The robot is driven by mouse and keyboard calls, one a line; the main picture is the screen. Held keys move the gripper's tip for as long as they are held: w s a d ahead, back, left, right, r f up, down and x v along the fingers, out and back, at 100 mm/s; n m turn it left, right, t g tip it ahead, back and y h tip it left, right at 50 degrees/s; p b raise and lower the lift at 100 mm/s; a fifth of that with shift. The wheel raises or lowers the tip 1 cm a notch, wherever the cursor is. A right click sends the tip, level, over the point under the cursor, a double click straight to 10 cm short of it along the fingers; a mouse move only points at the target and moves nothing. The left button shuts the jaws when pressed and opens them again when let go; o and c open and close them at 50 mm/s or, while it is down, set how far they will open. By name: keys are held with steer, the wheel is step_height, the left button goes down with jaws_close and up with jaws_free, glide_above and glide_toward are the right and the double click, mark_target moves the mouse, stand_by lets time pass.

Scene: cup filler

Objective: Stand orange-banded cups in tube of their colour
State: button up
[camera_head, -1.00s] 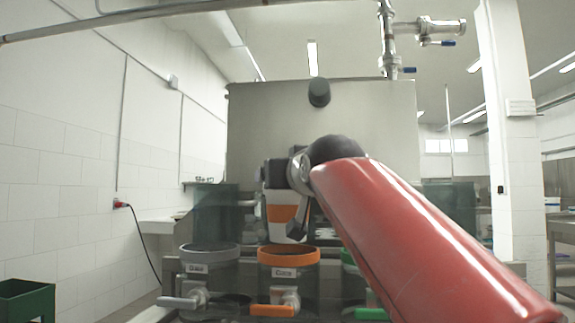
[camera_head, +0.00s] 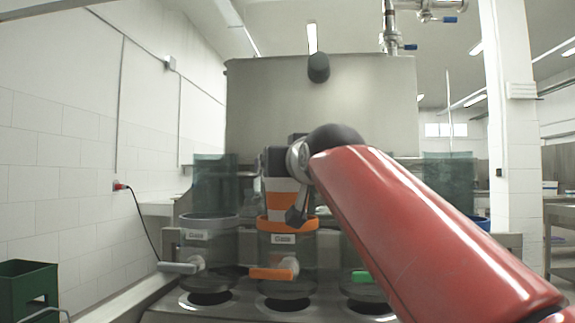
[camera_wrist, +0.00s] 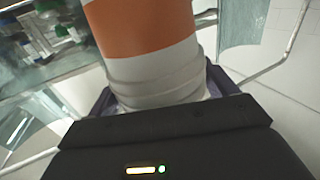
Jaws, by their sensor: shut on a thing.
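My gripper (camera_head: 277,162) is shut on an orange-banded white cup (camera_head: 281,185) and holds it upright in the head view. The cup is right at the orange-rimmed tube (camera_head: 287,225). Its lower end overlaps the rim in the picture; I cannot tell whether it is inside the rim or just above it. In the wrist view the cup (camera_wrist: 150,35) fills the upper middle, its orange band above a ribbed white end between the dark jaws. My red arm hides part of the scene on the right.
A grey-rimmed tube (camera_head: 208,222) with a grey handle stands left of the orange one. A green handle (camera_head: 362,276) shows on the right, its tube mostly behind my arm. A steel tank (camera_head: 350,105) rises behind. A green crate (camera_head: 27,290) sits at the far left.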

steer(key=shift+f+b, duration=0.4)
steer(key=shift+f, duration=0.1)
steer(key=o, duration=0.9)
steer(key=s+d+b, duration=0.1)
steer(key=s+b, duration=0.1)
steer(key=s, duration=0.5)
steer(key=shift+s+d, duration=0.25)
steer(key=shift+s, duration=0.1)
